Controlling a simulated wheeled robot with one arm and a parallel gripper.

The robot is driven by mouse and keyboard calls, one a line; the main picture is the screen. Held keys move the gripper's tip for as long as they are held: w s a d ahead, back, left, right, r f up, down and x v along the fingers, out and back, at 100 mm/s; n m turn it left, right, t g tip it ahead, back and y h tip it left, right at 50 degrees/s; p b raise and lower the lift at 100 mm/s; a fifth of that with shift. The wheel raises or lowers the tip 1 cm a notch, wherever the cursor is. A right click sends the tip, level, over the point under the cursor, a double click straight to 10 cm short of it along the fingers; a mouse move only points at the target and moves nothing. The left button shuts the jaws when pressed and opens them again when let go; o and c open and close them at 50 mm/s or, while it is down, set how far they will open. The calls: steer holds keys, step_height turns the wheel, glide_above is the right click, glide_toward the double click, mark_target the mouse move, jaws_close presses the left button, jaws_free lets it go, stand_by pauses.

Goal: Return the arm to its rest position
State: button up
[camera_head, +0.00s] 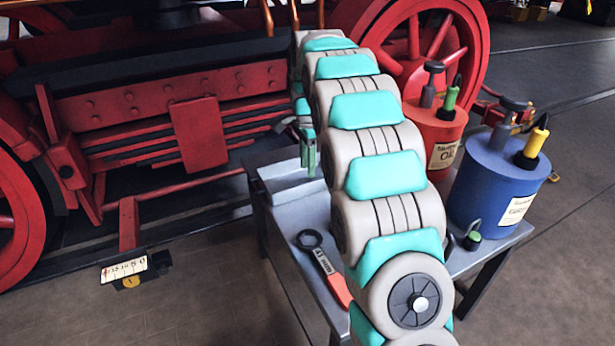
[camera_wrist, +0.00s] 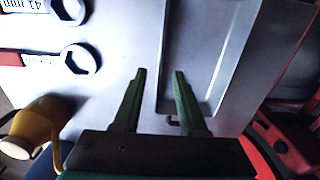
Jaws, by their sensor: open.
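My arm stretches out over a small grey table (camera_head: 292,262) in the head view, with its teal-padded links hiding the middle of the table. My gripper (camera_head: 308,158) is at the far left part of the table, partly hidden behind the arm. In the wrist view my gripper (camera_wrist: 160,76) shows two dark green fingers apart, with nothing between them. They are over the pale tabletop, next to the edge of a shallow grey tray (camera_wrist: 232,50). How high they are above the surface I cannot tell.
A wrench with an orange-red handle (camera_head: 323,261) lies on the table. A red oil can (camera_head: 434,130) and a blue can (camera_head: 490,185) stand right of my arm. A yellow can (camera_wrist: 42,122) shows in the wrist view. Red locomotive wheels and frame (camera_head: 200,130) stand close behind.

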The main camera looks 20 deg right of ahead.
steer(key=s+a+r+n, duration=0.1)
steer(key=s+r+n, duration=0.25)
steer(key=s, duration=0.65)
steer(key=s+a+r+n, duration=0.15)
steer(key=s+n, duration=0.25)
steer(key=s, duration=0.7)
steer(key=s+f+n+g, duration=0.1)
steer(key=s+n, duration=0.3)
steer(key=s, duration=0.8)
steer(key=s+a+f+n, duration=0.1)
steer(key=s+f+n, duration=0.3)
steer(key=s, duration=0.9)
steer(key=shift+s+a+f+g, duration=0.15)
steer(key=shift+s+f+g, duration=0.15)
steer(key=shift+f+g, duration=0.1)
